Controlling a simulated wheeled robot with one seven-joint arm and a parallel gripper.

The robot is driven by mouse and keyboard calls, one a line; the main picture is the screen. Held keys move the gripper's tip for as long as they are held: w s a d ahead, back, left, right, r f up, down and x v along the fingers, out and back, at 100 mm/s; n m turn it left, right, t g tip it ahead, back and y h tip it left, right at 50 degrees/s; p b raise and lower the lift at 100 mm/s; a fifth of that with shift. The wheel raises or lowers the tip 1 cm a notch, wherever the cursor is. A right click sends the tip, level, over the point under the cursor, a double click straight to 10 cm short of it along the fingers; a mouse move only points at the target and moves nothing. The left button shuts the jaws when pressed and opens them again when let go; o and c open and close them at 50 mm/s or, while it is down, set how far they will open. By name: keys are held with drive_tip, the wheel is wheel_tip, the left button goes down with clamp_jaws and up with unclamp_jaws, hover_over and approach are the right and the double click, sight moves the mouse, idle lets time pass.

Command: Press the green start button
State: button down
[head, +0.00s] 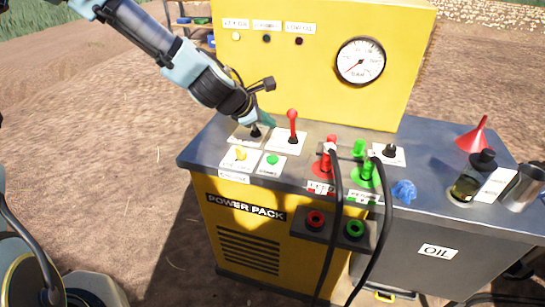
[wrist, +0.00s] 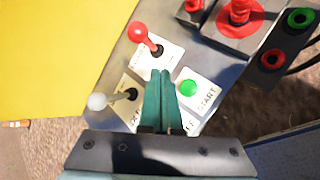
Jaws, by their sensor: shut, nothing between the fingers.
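The green start button (head: 272,160) is a small green dome on a white plate on the power pack's top, at its front left. In the wrist view the green button (wrist: 188,88) sits just right of my fingertips, beside the word START. My gripper (head: 264,121) comes in from the upper left, above the panel and behind the button. In the wrist view my gripper (wrist: 161,74) has its two green fingers shut together with nothing between them. It looks apart from the button.
A red-knobbed lever (head: 292,122) stands right of my gripper. A yellow button (head: 240,154) is left of the green one. A white-knobbed lever (wrist: 98,102) is close left of my fingers. Red couplings (head: 328,158) and green couplings (head: 367,172) with black hoses stand to the right.

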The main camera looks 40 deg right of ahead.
sight(269, 159)
drive_tip(key=shift+f, duration=0.1)
wheel_tip(269, 159, down, 9)
drive_tip(key=b, duration=0.7)
drive_tip(key=shift+r, duration=0.2)
drive_tip(key=shift+f, duration=0.15)
idle(1.4)
drive_tip(key=shift+f, duration=0.25)
drive_tip(key=shift+f+b, duration=0.6)
drive_tip(key=shift+b, duration=0.1)
idle(0.7)
idle(0.3)
drive_tip(key=shift+r+p, duration=0.8)
drive_tip(key=shift+r, duration=0.2)
drive_tip(key=shift+r+p, duration=2)
drive_tip(key=shift+r, duration=0.5)
